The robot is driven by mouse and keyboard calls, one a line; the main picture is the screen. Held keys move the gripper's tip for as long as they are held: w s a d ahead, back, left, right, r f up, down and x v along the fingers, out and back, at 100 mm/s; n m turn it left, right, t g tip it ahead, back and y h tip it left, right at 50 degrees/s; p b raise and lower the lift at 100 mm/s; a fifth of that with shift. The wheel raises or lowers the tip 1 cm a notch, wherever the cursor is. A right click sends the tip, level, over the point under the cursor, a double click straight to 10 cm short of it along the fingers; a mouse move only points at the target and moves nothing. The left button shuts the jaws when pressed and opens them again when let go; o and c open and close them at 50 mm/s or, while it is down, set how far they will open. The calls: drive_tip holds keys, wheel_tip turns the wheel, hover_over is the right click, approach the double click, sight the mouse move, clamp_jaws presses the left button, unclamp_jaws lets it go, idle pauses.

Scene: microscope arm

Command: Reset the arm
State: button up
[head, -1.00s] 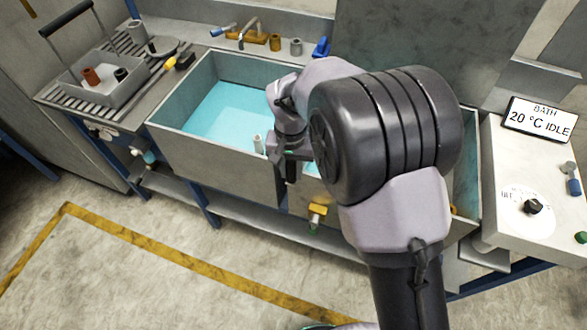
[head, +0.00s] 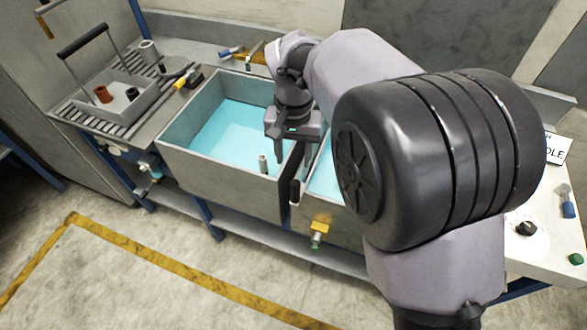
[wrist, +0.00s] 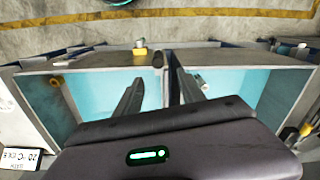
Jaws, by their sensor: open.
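My gripper (head: 293,160) is open and empty, pointing down over the two-basin sink near the divider. In the wrist view its two fingers (wrist: 158,82) are spread, one over each side of the divider (wrist: 168,68). The left basin (head: 185,160) holds blue water, and the right basin (head: 335,215) is largely hidden behind my arm. A small pale cylinder (head: 263,163) stands at the left basin's front wall. A dark upright handle (head: 295,191) is at the front end of the divider; it also shows in the wrist view (wrist: 157,60).
A grey carrier (head: 125,100) with a tall handle and small cups sits on the slatted drainboard (head: 75,112) at left. A yellow valve (head: 320,228) sticks out in front. A control panel (head: 550,232) with a dial is at right. The floor in front is clear.

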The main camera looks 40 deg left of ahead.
drive_tip(key=shift+r, duration=1.25)
